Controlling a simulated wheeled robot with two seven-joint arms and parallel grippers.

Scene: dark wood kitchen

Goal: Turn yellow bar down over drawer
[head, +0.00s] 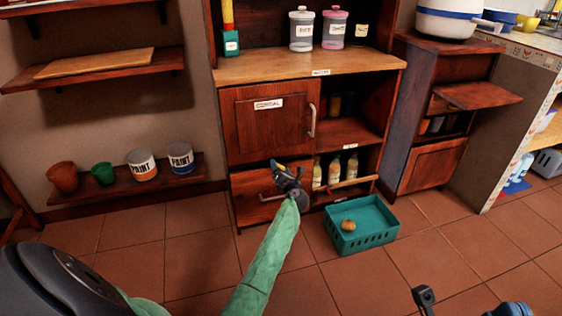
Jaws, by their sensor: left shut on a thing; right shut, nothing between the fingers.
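My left gripper (284,172) is in front of the drawer (253,203) at the bottom left of the cabinet. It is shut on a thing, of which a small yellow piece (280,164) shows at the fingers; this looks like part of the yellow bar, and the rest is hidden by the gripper. The drawer looks closed, and its handle (271,198) shows left of the gripper. A tan bar (350,183) crosses in front of the bottles, right of the drawer; I cannot tell whether it joins the yellow piece. My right gripper (424,298) is shut and empty at the bottom edge.
A teal crate (358,243) with a small brown item (348,225) stands on the floor before the cabinet. Several bottles (333,170) stand in the lower right compartment. A cabinet door marked CEREAL (268,122) is closed above the drawer. Floor tiles left of my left arm are clear.

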